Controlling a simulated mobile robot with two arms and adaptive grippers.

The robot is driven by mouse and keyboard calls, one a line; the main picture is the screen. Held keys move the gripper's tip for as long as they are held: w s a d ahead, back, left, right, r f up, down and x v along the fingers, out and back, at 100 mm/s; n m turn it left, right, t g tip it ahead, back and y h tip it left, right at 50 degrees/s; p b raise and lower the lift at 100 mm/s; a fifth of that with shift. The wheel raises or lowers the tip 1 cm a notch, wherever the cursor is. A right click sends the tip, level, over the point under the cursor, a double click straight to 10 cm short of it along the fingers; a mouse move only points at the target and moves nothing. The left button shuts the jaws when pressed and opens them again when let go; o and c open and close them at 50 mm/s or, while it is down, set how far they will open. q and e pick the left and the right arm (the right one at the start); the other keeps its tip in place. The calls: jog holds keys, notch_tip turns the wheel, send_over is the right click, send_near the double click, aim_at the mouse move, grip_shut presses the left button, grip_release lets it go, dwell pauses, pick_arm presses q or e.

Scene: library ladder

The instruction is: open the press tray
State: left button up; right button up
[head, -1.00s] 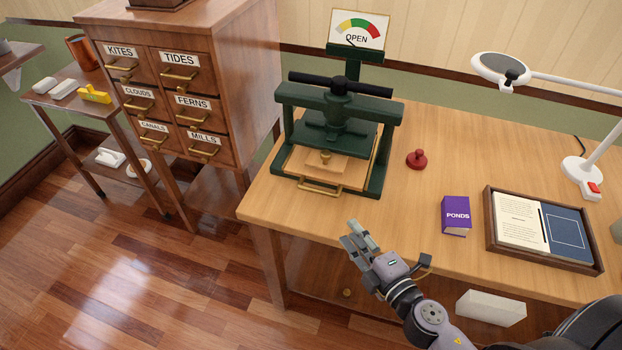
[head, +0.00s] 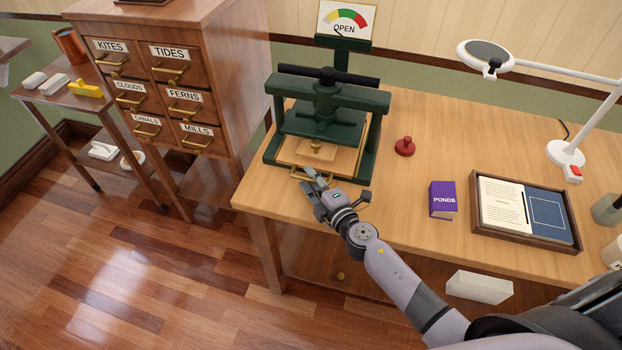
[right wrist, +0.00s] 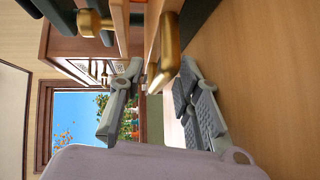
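The dark green press (head: 328,112) stands at the left end of the wooden desk, its sign reading OPEN (head: 345,22). Its shallow wooden tray (head: 343,160) sits low in the frame, with a brass knob (head: 317,146) on the board inside. A brass handle (head: 297,175) is on the tray's front. My right gripper (head: 314,182) is at this handle, partly covering it. In the right wrist view the brass handle (right wrist: 168,50) shows between the open fingertips (right wrist: 160,72); I cannot tell whether they touch it. My left gripper is out of view.
Right of the press are a red stamp-like knob (head: 405,146), a purple PONDS book (head: 442,199), a framed tray (head: 525,213) and a white lamp (head: 567,154). A drawer cabinet (head: 215,75) stands to the left. Floor in front of the press is open.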

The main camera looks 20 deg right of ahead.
jog(key=shift+w, duration=0.15)
grip_shut()
dwell(0.4)
dwell(0.5)
